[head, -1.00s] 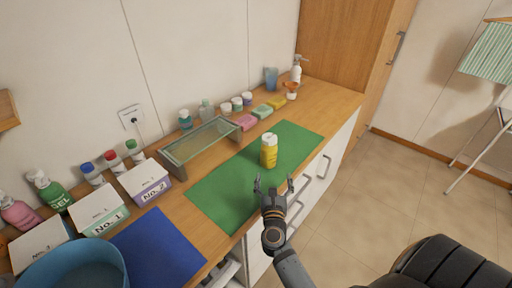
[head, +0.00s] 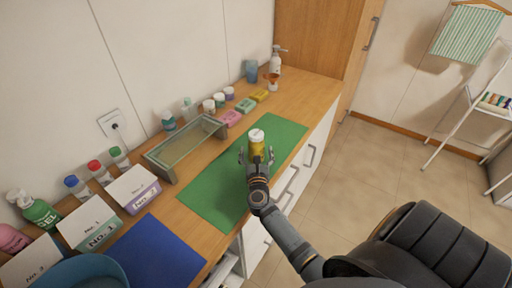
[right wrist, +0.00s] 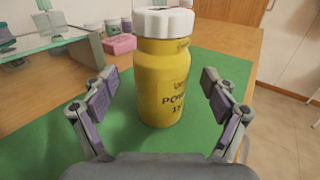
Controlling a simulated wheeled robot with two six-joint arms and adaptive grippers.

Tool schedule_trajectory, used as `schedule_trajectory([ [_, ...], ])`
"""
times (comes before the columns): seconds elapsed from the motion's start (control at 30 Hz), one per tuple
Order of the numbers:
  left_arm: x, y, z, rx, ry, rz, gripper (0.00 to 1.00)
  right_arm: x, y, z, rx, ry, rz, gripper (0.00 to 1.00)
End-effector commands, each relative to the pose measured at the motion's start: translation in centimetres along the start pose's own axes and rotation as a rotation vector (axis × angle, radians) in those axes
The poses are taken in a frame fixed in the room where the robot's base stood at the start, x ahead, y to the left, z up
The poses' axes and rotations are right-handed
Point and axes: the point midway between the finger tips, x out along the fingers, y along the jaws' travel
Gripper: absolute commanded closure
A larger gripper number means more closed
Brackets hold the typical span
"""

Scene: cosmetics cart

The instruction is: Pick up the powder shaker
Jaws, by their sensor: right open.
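The powder shaker is a yellow bottle (head: 257,146) with a white lid, standing upright on the green mat (head: 215,197). In the right wrist view the yellow bottle (right wrist: 163,85) fills the middle, with part of the word "POW" readable on its label. My right gripper (head: 256,160) is open at the near side of the bottle. In the right wrist view its two fingers (right wrist: 160,105) stand to the left and right of the bottle, with a gap on each side. My left gripper is not in view.
A glass-topped stand (head: 186,146) is left of the green mat. Boxes (head: 133,188), bottles and a blue mat (head: 160,252) lie toward the front left. Soaps (head: 245,105) and jars line the back. The green mat around the bottle is clear.

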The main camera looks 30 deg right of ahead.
Motion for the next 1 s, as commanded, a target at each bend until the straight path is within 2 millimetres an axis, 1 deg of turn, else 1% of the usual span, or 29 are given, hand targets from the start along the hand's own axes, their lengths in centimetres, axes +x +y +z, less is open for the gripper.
schedule_trajectory([
  [0.03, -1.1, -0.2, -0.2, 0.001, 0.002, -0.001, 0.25, 1.0, -0.1, 1.0, -0.003, -0.002, 0.000, 0.14],
  [0.1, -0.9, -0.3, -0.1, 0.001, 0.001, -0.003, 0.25, 2.0, -0.1, 0.5, -0.002, -0.001, 0.000, 0.14],
  [0.17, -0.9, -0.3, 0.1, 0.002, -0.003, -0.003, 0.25, 2.6, -0.1, 0.4, -0.003, -0.001, 0.000, 0.14],
  [0.23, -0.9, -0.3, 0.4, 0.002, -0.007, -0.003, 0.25, 2.9, -0.1, 0.3, -0.002, 0.000, 0.000, 0.14],
  [0.4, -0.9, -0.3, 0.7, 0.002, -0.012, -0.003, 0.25, 2.9, -0.1, 0.2, -0.001, 0.000, 0.000, 0.14],
  [0.43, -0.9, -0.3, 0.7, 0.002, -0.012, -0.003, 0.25, 2.9, -0.1, 0.2, -0.001, 0.000, 0.000, 0.16],
  [0.87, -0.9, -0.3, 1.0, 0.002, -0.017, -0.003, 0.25, 2.8, -0.1, 0.2, -0.001, 0.001, 0.000, 0.74],
  [0.9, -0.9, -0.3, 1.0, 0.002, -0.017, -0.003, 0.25, 2.8, -0.1, 0.2, -0.001, 0.000, 0.000, 0.77],
  [1.0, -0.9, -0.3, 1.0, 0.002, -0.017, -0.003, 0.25, 2.8, -0.1, 0.2, -0.001, 0.000, 0.000, 0.77],
])
